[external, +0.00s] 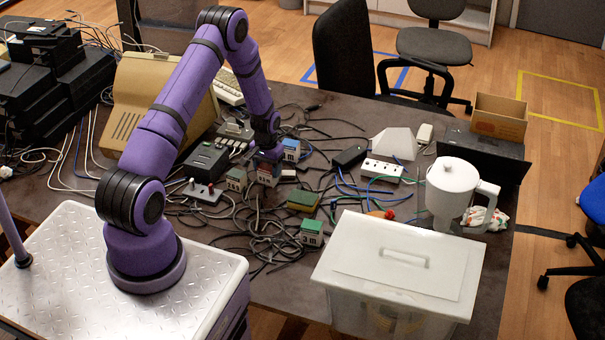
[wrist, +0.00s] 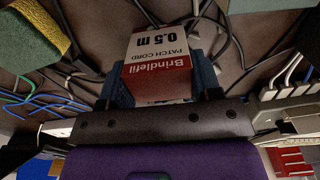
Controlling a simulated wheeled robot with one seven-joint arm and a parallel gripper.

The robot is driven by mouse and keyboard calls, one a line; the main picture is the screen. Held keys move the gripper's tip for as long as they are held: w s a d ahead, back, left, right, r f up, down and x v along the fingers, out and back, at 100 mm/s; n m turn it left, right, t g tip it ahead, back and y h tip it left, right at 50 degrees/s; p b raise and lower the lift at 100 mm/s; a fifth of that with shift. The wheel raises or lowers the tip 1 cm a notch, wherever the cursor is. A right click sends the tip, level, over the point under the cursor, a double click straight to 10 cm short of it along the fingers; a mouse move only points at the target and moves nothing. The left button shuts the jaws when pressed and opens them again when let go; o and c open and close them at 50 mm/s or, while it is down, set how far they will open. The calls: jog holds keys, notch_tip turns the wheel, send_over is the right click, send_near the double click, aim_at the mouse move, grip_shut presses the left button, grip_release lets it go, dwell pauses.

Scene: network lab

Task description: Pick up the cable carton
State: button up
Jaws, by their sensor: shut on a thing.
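The cable carton (wrist: 157,68) is a small red and white box printed "Brindlefil PATCH CORD 0.5 m" in the wrist view. It sits between the two blue fingers of my gripper (wrist: 161,80), which is shut on it. In the external view my gripper (external: 268,157) is low over the middle of the cluttered table, among small boxes. The carton is mostly hidden there by the gripper and the neighbouring things. I cannot tell whether it touches the table.
Loose cables lie all around. A green and yellow sponge (wrist: 32,38) is close by, also in the external view (external: 303,200). A white power strip (external: 381,169), a lidded plastic bin (external: 400,258) and a white jug (external: 452,190) stand to the right. A dark device (external: 205,160) is left.

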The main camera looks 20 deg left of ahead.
aim_at(266, 168)
jog(key=shift+r, duration=0.1)
